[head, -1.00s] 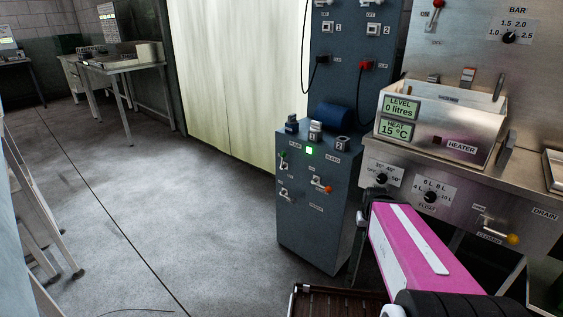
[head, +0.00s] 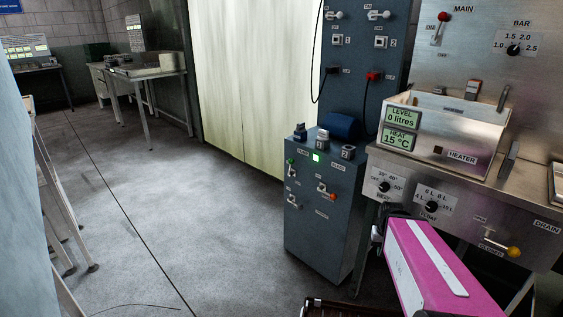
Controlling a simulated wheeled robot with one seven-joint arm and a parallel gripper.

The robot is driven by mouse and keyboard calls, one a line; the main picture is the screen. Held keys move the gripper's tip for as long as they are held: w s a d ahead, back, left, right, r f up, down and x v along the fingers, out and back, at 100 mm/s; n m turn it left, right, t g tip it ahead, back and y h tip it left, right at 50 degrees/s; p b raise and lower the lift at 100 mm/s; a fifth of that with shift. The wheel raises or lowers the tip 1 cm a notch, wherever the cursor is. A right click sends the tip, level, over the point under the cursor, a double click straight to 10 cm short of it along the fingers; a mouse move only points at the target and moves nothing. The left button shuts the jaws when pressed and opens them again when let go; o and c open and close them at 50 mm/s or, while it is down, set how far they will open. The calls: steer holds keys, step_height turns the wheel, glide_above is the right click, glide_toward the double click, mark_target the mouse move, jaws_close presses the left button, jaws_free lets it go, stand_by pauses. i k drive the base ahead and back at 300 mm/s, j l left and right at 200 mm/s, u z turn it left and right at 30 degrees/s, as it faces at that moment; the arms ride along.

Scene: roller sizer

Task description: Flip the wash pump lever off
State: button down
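A blue-grey cabinet (head: 312,236) stands right of centre and carries several small levers. One lever has a green knob (head: 290,162), one has an orange-red knob (head: 333,197), and a pale lever (head: 292,199) sits at lower left. Two pale switches (head: 335,15) (head: 378,15) are on its tall back panel. The small labels are too blurred to tell which is the wash pump lever. My pink arm is at bottom right, apart from these levers in the picture. The dark end of my gripper (head: 384,226) shows beyond it; its fingers cannot be made out.
A steel sink unit (head: 445,185) with dials, a box reading 0 litres and 15 °C (head: 440,130), a red-knobbed main lever (head: 442,18) and a yellow-knobbed drain lever (head: 512,251) stands at right. A brown crate (head: 345,308) is at bottom. Open floor (head: 180,220) lies left.

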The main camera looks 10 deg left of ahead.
mark_target(291, 161)
steer(key=j+u, duration=0.1)
steer(key=u, duration=1.7)
steer(key=i, duration=0.45)
